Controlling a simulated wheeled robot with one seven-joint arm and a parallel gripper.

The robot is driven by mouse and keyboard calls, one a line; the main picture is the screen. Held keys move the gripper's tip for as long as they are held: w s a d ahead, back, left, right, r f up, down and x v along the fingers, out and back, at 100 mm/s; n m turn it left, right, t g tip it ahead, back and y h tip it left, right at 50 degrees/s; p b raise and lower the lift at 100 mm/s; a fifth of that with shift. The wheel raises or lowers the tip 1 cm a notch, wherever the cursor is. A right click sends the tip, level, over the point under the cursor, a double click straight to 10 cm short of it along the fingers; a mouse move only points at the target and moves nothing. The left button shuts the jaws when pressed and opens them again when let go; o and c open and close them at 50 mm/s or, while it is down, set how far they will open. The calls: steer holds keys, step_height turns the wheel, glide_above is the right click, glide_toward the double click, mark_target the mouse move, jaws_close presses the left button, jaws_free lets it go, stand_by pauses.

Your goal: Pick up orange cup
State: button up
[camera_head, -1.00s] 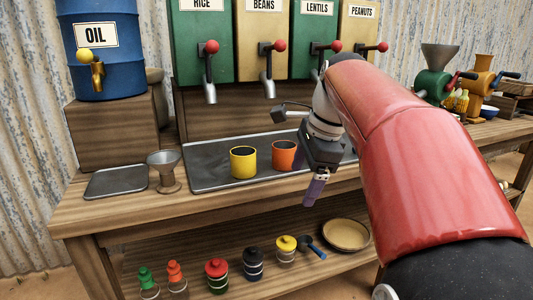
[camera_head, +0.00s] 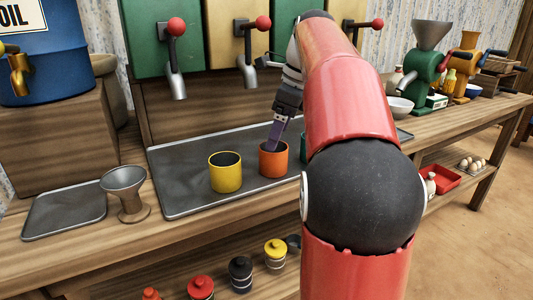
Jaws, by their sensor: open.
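The orange cup (camera_head: 273,162) stands upright on the dark metal tray (camera_head: 180,200) on the counter. My gripper (camera_head: 272,146) points down at the orange cup, with its purple fingers at the cup's rim. In this view the fingers overlap the cup's opening; I cannot tell whether they touch it or how far they reach inside. The gripper is open and holds nothing. A yellow cup (camera_head: 226,174) stands upright just left of the orange cup.
A sliver of a green thing shows right of the orange cup, mostly hidden by my arm. Dispenser spouts (camera_head: 177,83) hang above the tray. A metal funnel (camera_head: 128,190) stands left. Lidded jars (camera_head: 240,270) sit on the shelf below.

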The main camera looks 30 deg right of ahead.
mark_target(271, 156)
steer(key=x, duration=0.2)
steer(key=b+x, duration=0.1)
steer(key=x, duration=0.4)
steer(key=shift+s+a+f+b, duration=0.1)
steer(key=shift+s+a+b, duration=0.05)
steer(key=shift+s+b, duration=0.2)
steer(key=shift+c, duration=0.3)
steer(key=c, duration=1)
